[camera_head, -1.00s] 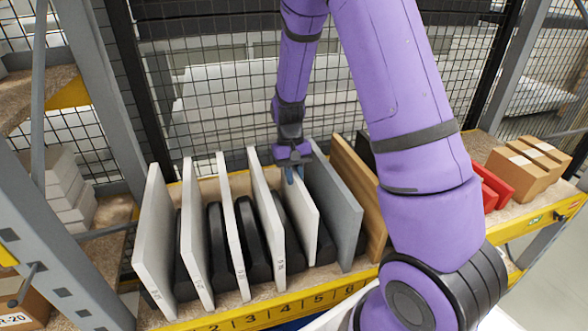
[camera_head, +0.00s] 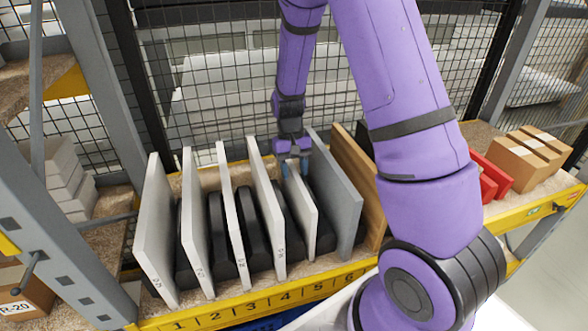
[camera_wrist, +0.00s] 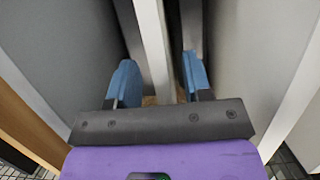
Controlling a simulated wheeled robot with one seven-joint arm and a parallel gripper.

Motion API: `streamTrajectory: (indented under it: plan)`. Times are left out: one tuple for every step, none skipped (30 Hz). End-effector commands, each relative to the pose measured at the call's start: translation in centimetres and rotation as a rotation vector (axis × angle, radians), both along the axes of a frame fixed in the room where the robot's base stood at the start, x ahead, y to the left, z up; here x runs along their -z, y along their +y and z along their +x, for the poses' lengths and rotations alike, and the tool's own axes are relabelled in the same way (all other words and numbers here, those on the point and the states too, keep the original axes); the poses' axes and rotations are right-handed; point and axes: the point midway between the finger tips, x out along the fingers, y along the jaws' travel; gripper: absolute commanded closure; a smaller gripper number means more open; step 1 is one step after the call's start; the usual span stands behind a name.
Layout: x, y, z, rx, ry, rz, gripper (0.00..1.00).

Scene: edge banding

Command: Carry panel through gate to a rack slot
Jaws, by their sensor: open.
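My gripper (camera_head: 294,170) hangs over the rack with its two blue fingers apart. A short white panel (camera_head: 301,208) stands upright beneath it, between a taller white panel (camera_head: 267,205) and a grey panel (camera_head: 336,200). In the wrist view, the short white panel's edge (camera_wrist: 152,45) lies between the open fingers (camera_wrist: 159,84), with gaps beside it. The fingers are not closed on it. The rack's front rail (camera_head: 250,308) is yellow with slot numbers. The panel's lower end is partly hidden by its neighbours. I cannot clearly identify the gate.
More white panels (camera_head: 158,235) stand at the left, with black dividers (camera_head: 220,238) between. A wooden panel (camera_head: 358,178) stands right of the grey one. Red items (camera_head: 490,178) and cardboard boxes (camera_head: 530,158) lie farther right. Black mesh fence (camera_head: 215,90) stands behind.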

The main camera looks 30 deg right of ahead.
Motion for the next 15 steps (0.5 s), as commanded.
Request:
streamTrajectory:
  plan:
    - [0.0,0.0,0.0,0.0,0.0,0.0,0.54]
    - [-0.1,0.0,0.0,0.0,0.0,0.0,0.54]
    - [-0.3,0.0,0.1,0.0,-0.001,0.0,0.54]
    - [-0.5,0.0,0.2,-0.001,-0.001,0.0,0.54]
    - [-0.7,-0.1,0.2,-0.001,-0.001,0.0,0.54]
    - [-1.2,-0.1,0.4,-0.001,-0.002,0.0,0.54]
    - [-1.6,-0.1,0.5,-0.002,-0.003,0.0,0.54]
    - [-2.1,-0.2,0.7,-0.002,-0.003,0.0,0.54]
    - [-2.7,-0.2,0.9,-0.002,-0.004,0.0,0.54]
    - [-3.3,-0.2,1.1,-0.001,-0.005,0.0,0.54]
    - [-3.9,-0.3,1.2,-0.001,-0.005,0.0,0.54]
    - [-4.6,-0.3,1.4,0.0,-0.004,0.0,0.54]
    - [-5.1,-0.4,1.6,0.0,-0.004,0.0,0.54]
    - [-5.7,-0.4,1.8,0.0,-0.005,0.0,0.54]
    - [-6.4,-0.5,2.0,-0.001,-0.005,0.0,0.54]
